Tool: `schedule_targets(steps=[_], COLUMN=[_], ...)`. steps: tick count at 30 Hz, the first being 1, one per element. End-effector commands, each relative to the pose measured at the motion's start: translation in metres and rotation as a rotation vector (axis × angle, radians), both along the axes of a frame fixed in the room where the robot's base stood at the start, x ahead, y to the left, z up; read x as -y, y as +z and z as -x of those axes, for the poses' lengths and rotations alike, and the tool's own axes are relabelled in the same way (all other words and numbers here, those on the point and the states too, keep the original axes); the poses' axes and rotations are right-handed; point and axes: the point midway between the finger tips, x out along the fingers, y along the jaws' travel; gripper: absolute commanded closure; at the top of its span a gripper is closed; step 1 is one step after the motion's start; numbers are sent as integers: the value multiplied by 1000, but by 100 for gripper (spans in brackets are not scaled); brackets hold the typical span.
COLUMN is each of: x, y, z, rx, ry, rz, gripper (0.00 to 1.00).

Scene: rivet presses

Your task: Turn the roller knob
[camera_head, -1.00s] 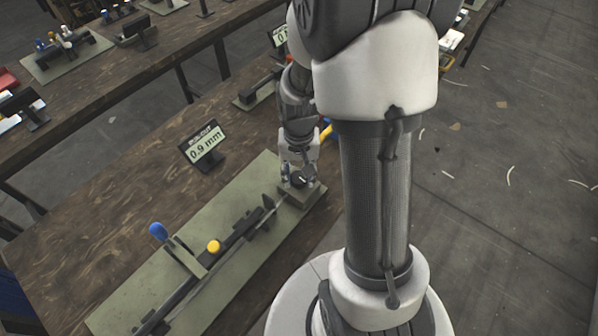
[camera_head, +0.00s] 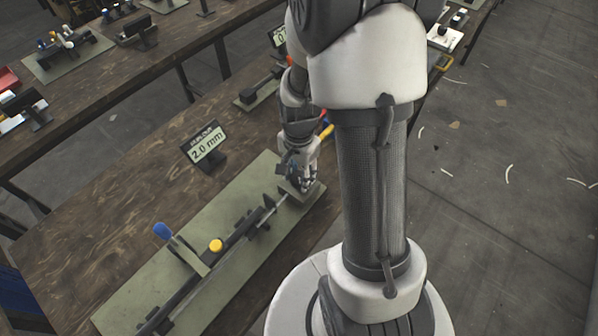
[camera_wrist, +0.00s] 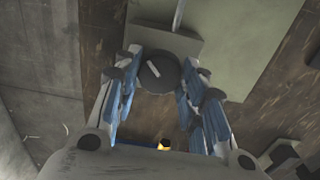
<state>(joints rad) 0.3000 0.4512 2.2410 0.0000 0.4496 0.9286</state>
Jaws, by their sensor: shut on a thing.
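The roller knob (camera_wrist: 160,75) is a dark round disc with a white mark, seen in the wrist view on the block (camera_wrist: 172,40) at the end of the press. My gripper (camera_wrist: 161,92) is shut on the knob, one blue-padded finger on each side. In the head view my gripper (camera_head: 299,182) is at the far right end of the green press plate (camera_head: 160,268), and it hides the knob. A small display (camera_head: 206,144) beside the plate reads 2.0 mm.
Other presses stand on the wooden bench behind (camera_head: 100,75). My own arm covers the right of the bench.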

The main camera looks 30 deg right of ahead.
Motion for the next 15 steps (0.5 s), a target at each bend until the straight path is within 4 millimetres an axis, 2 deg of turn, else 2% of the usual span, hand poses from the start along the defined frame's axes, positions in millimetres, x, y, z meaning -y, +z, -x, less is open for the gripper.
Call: schedule_targets(steps=[15], x=[0], y=[0], z=[0], rx=[1], ry=[-30], rz=[0], gripper=[86])
